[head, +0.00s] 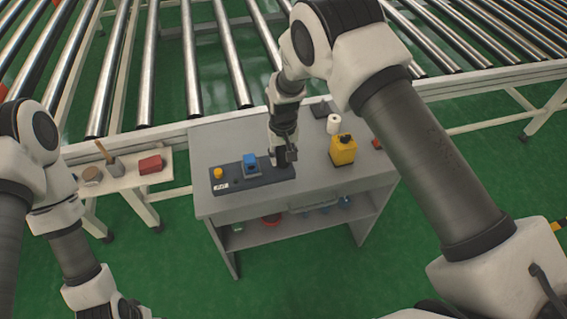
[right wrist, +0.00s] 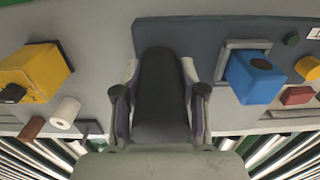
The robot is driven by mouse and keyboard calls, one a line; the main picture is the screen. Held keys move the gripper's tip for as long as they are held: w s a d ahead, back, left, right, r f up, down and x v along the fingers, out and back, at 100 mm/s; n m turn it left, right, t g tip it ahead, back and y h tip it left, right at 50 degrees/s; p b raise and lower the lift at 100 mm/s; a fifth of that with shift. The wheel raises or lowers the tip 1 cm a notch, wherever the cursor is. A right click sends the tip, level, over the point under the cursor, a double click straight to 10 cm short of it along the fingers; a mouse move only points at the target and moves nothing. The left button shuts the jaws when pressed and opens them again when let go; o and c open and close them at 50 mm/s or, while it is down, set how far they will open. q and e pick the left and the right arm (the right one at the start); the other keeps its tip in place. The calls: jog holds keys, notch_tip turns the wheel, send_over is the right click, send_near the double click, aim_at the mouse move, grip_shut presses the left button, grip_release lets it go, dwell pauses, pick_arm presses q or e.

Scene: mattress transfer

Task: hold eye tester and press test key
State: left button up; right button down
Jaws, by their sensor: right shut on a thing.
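My right gripper (head: 284,158) is at the right end of the dark panel (head: 228,180) on the grey workbench. In the right wrist view the right gripper (right wrist: 160,95) is shut on a black rounded block (right wrist: 160,85), its fingers on both sides; this may be the eye tester. I cannot tell which is the test key. My left gripper (head: 128,307) is partly cut off at the bottom left.
A yellow box (head: 343,150) and a white roll (head: 333,124) stand right of the right gripper on the workbench (head: 240,206). A side table (head: 122,177) at left holds a red block (head: 150,164) and other items. A roller conveyor (head: 190,60) runs behind.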

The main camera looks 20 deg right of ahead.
jog(key=w+d+b, duration=0.1)
jog(key=w+b, duration=0.3)
jog(key=w, duration=0.3)
jog(key=shift+w+d, duration=0.15)
jog(key=shift+d, duration=0.05)
dwell(0.3)
jog(key=shift+f+b, duration=0.15)
jog(key=shift+b, duration=0.2)
jog(key=shift+f, duration=0.5)
jog(key=shift+f+b, duration=0.35)
jog(key=shift+b, duration=0.1)
jog(key=shift+f+b, duration=0.65)
jog(key=shift+f, duration=0.45)
